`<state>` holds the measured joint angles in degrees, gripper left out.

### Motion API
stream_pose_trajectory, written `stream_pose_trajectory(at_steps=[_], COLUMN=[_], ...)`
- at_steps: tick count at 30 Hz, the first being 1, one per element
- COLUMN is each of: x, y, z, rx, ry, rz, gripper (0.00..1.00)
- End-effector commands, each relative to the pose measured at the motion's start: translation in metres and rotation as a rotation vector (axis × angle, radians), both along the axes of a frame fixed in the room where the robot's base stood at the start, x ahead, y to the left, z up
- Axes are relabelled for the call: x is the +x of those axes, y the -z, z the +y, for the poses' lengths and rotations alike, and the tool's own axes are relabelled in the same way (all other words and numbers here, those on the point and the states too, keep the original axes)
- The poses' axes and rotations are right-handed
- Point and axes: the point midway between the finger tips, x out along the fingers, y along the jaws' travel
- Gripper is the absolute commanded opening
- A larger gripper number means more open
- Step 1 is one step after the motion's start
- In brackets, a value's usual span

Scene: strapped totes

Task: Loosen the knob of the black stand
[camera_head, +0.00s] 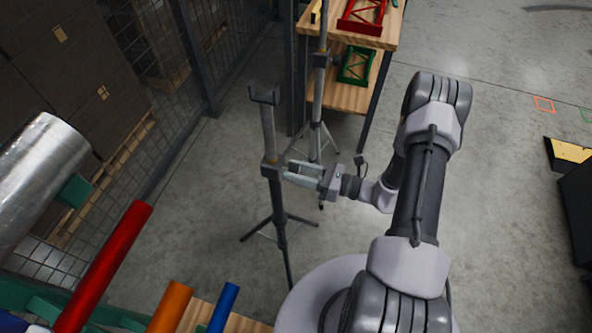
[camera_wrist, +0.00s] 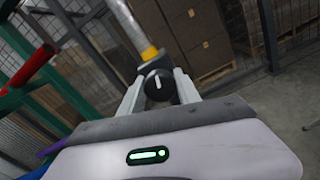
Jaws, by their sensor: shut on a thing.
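The black stand (camera_head: 278,205) stands upright on tripod legs on the concrete floor, with a grey upper pole and a black forked top. Its round black knob (camera_wrist: 158,84), with a pale mark on its face, shows in the wrist view between my two fingers. My gripper (camera_head: 287,171) reaches in from the right at the stand's collar and is shut on the knob. In the head view the fingers hide the knob. The stand's pole (camera_wrist: 128,28) rises behind the knob in the wrist view, with a yellow band just above the collar.
A second tripod stand (camera_head: 318,95) stands close behind. A wooden workbench (camera_head: 350,98) with red and green frames is beyond it. A mesh fence (camera_head: 180,120) and stacked boxes are left. Coloured tubes (camera_head: 105,262) lie at front left.

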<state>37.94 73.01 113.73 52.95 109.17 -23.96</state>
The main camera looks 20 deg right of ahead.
Motion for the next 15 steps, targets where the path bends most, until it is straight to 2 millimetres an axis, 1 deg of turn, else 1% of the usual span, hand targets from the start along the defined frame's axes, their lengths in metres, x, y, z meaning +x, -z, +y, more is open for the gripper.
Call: stream_pose_trajectory(at_steps=[5,6,9,15], x=[-0.0001,-0.0001,-0.0001,0.0], y=[0.0001,0.0001,0.0001,0.0001], z=[-0.0001,-0.0001,-0.0001,0.0], rx=[0.001,0.001,0.001,0.001], ry=[0.0,0.0,0.0,0.0], rz=[0.001,0.001,0.001,0.001], gripper=[0.0,0.43,0.61,0.61])
